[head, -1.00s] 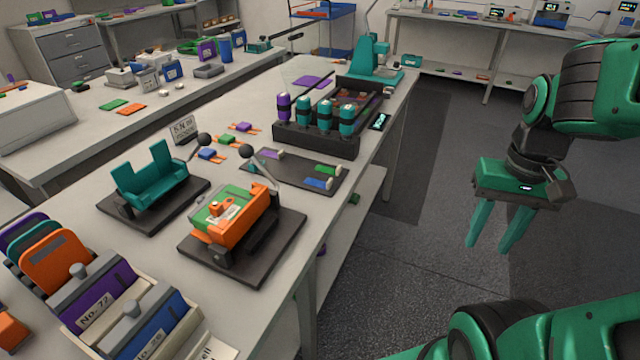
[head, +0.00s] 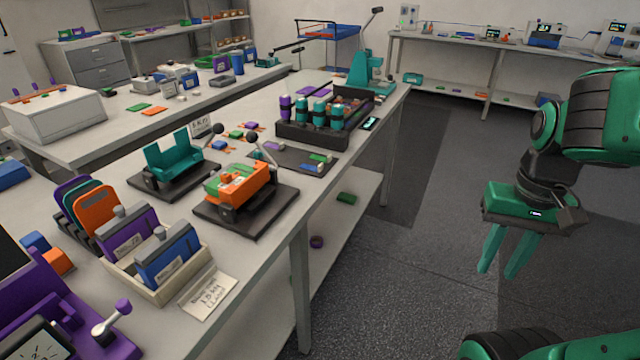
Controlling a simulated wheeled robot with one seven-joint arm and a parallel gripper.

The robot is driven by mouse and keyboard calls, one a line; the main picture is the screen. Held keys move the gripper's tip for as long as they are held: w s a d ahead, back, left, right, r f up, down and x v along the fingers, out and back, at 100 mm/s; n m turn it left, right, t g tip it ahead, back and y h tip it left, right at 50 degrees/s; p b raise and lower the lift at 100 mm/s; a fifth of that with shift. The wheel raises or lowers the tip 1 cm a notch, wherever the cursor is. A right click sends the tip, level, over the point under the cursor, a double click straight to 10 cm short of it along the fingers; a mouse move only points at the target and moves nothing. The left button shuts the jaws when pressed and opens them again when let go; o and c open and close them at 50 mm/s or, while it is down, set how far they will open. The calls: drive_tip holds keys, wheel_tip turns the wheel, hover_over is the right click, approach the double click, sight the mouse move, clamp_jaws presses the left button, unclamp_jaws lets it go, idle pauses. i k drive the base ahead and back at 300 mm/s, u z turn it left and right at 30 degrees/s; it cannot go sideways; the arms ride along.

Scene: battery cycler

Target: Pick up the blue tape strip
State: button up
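A small blue strip with a pale end (head: 311,168), likely the blue tape strip, lies on a dark flat plate (head: 290,165) on the long workbench. A green strip (head: 321,158) lies just behind it, and a purple strip (head: 273,147) lies toward the plate's far left. My gripper (head: 498,273) hangs over the floor at the right, well away from the bench, with its teal fingers pointing down. The fingers are apart with nothing between them.
A dark rack of teal and purple cylinders (head: 318,132) stands behind the plate. An orange and green fixture (head: 238,190) with a black-knobbed lever stands in front of it. A lower shelf (head: 335,215) runs under the bench. The floor (head: 400,260) right of the bench is clear.

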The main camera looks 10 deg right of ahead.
sight(319, 169)
drive_tip(key=z, duration=0.5)
drive_tip(key=i, duration=1.2)
drive_tip(key=z, duration=0.1)
